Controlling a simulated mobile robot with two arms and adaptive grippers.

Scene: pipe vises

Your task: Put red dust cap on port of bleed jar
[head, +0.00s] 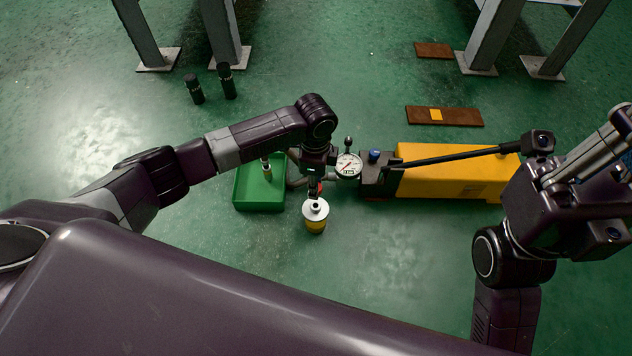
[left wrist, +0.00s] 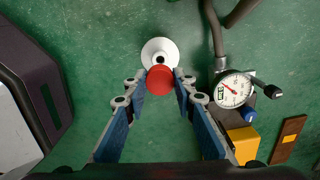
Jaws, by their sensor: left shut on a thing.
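The bleed jar (head: 316,223) stands upright on the green floor, with a yellow lower part and a white top. Its port (head: 316,207) is a small dark round opening on top, and it also shows as a dark spot in the left wrist view (left wrist: 160,60). My left gripper (head: 316,188) is shut on the red dust cap (left wrist: 161,79). In the left wrist view the cap sits between the fingertips and overlaps the near edge of the white top (left wrist: 158,46). It looks apart from the port; the exact height gap is unclear. My right gripper's fingers are not visible.
A green tray (head: 259,207) lies just left of the jar. A round gauge (head: 348,166), a hose and a yellow pump (head: 455,178) with a long black handle (head: 450,158) are to the right. Floor in front and right of the jar is clear.

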